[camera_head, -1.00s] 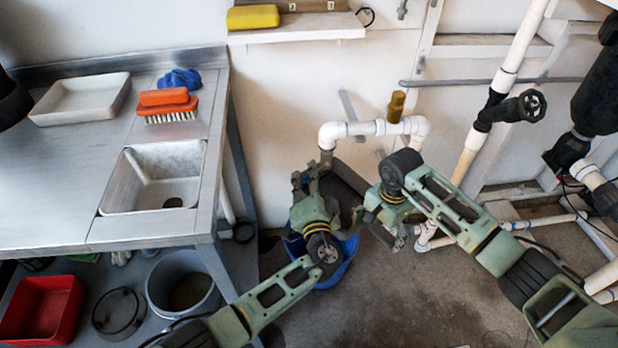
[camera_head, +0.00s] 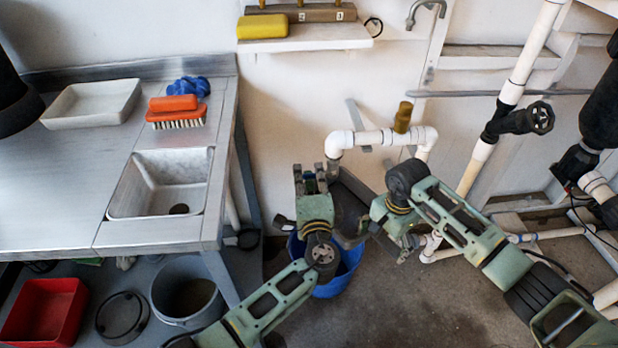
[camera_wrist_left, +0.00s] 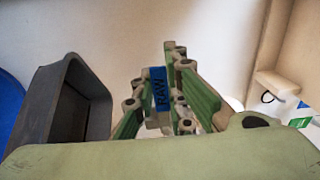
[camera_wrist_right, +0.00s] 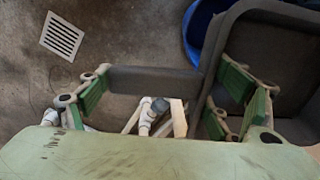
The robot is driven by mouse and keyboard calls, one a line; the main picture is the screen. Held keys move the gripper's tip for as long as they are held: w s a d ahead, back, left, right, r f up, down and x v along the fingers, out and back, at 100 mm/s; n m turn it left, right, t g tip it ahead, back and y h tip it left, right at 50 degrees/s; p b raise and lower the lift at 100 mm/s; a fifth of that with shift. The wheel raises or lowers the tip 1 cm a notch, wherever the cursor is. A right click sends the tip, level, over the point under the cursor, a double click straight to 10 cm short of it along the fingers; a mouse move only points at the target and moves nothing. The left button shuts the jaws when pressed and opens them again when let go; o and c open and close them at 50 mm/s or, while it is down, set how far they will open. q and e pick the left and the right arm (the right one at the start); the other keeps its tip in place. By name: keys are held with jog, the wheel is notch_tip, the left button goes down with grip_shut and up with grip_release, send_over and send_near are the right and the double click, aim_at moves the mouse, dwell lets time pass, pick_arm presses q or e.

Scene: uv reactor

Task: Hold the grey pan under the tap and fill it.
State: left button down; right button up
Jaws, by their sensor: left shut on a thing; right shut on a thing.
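The grey pan (camera_head: 352,190) is dark and deep-walled, below the white pipe tap (camera_head: 384,138) with its brass-coloured part (camera_head: 403,117). The pan also shows in the left wrist view (camera_wrist_left: 88,105) and the right wrist view (camera_wrist_right: 285,60). My right gripper (camera_head: 376,228) is shut on a grey part of the pan, seen between its fingers in the right wrist view. My left gripper (camera_head: 310,176) is shut on a small piece with a blue RAW label (camera_wrist_left: 158,88), left of the pan. The pan's inside is partly hidden; no water stream is visible.
A blue bucket (camera_head: 345,274) stands below the pan, partly hidden. The metal counter (camera_head: 60,205) with a sink (camera_head: 162,182) is at left. A floor drain (camera_wrist_right: 62,35) shows in the right wrist view.

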pick_arm(q)
jog(key=shift+s+d+f+m, duration=0.1)
jog(key=shift+m, duration=0.2)
pick_arm(e)
jog(key=shift+w+r, duration=0.1)
pick_arm(q)
jog(key=c, duration=1.8)
grip_release()
jog(key=shift+o, duration=0.3)
jog(key=s, duration=1.2)
jog(key=shift+r, duration=0.2)
